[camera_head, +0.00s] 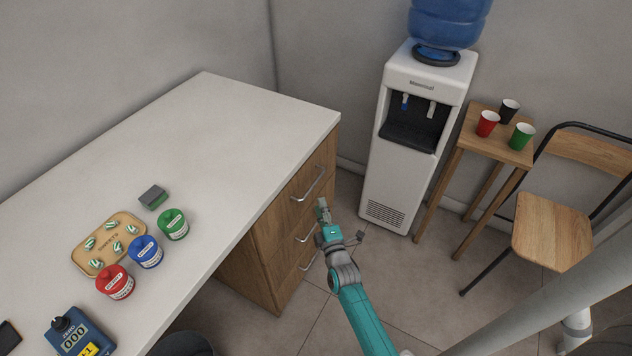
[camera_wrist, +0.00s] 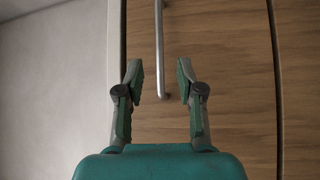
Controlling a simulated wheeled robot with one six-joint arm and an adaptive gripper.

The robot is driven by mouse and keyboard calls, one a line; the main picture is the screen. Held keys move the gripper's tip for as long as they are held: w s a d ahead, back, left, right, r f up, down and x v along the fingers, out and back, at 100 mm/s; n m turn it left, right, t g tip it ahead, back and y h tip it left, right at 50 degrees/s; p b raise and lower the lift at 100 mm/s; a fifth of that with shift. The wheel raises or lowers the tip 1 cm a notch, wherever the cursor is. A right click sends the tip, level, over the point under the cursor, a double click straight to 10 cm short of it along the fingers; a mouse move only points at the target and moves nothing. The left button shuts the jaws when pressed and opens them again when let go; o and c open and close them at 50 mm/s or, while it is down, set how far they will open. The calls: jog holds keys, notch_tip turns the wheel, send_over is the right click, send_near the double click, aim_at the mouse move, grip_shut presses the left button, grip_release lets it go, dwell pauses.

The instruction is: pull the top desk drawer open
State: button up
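The wooden desk drawers are under the right end of the white desk. The top drawer (camera_head: 298,203) looks shut, with a silver bar handle (camera_head: 314,184) across its front. My gripper (camera_head: 322,205) is in front of the drawer stack, just below the top handle in the picture. In the wrist view my gripper (camera_wrist: 160,78) is open, its two green fingers apart. A metal handle (camera_wrist: 159,45) runs upright in that view, with its lower end between the fingertips. I cannot tell whether the fingers touch it.
The white desktop (camera_head: 230,130) holds a tray (camera_head: 80,262), a red jar (camera_head: 115,283), a blue jar (camera_head: 146,252) and a green jar (camera_head: 173,224). A water dispenser (camera_head: 395,180), a small table with cups (camera_head: 500,148) and a chair (camera_head: 552,230) stand right. Floor between is clear.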

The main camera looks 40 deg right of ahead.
aim_at(313, 184)
jog(key=x, duration=0.9)
jog(key=shift+w, duration=0.2)
grip_shut()
